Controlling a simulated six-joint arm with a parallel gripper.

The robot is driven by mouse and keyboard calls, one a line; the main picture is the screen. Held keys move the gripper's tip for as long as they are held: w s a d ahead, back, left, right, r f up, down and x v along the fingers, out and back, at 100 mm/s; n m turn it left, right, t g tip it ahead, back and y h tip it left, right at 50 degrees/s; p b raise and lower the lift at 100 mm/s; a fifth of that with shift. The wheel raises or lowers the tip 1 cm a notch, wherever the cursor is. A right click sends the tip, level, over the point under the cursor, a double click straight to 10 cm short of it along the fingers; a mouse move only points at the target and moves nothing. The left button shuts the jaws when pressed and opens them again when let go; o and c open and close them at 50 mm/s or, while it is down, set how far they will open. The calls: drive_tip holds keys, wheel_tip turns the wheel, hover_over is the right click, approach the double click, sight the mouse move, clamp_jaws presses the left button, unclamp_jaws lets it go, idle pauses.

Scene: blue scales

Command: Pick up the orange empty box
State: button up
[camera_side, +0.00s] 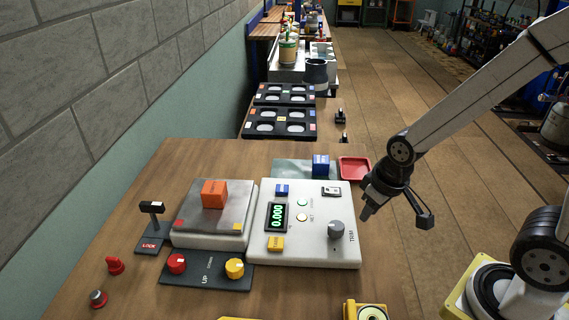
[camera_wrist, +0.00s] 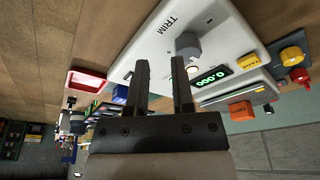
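The orange box (camera_side: 214,194) sits on the grey metal plate of the scale (camera_side: 190,226), left of the white control panel. It also shows in the wrist view (camera_wrist: 241,110), to the right of my fingers. My gripper (camera_side: 397,216) hangs in the air to the right of the panel, well apart from the orange box. In the wrist view its two dark fingers (camera_wrist: 160,70) are spread with a gap between them and nothing held. Whether the box is empty cannot be told.
The white panel (camera_side: 311,252) has a knob (camera_side: 336,229) and a display reading 0.000 (camera_side: 277,216). A blue block (camera_side: 321,165) and a red tray (camera_side: 354,168) are behind it. A lock lever (camera_side: 151,212) stands left of the scale. Red and yellow knobs (camera_side: 235,268) are in front.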

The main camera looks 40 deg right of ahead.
sight(222, 188)
drive_tip(key=o, duration=0.8)
drive_tip(key=shift+o, duration=0.2)
